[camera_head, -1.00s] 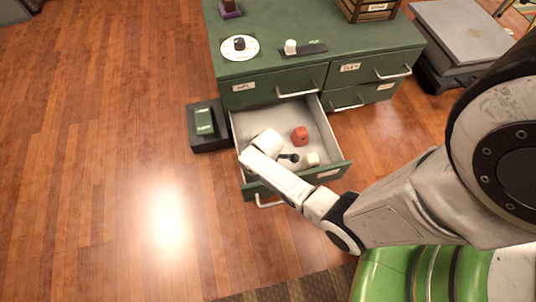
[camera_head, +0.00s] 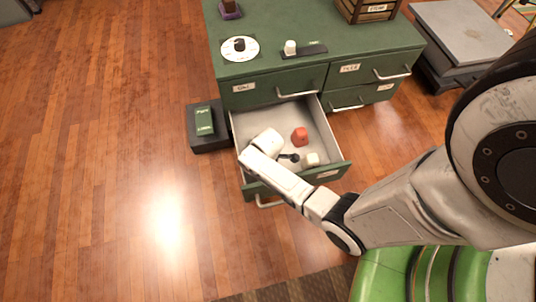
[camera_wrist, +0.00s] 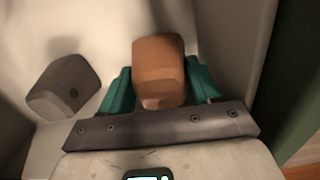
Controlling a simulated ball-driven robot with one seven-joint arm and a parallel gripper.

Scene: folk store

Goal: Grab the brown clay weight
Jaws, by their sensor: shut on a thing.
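In the wrist view the brown clay weight (camera_wrist: 160,72), a block with rounded edges, sits between the two teal fingers of my gripper (camera_wrist: 161,82). The fingers press on its left and right sides, low in the open drawer (camera_head: 331,150). In the head view my own arm reaches into the drawer and hides the fingers and the held weight.
A grey weight (camera_wrist: 63,88) with a dark round mark lies left of my gripper in the wrist view. An orange-red weight (camera_head: 300,136) and a pale weight (camera_head: 311,160) lie in the drawer. The drawer belongs to a green cabinet (camera_head: 285,77). A dark block (camera_head: 207,140) with a green box stands on the floor left of it.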

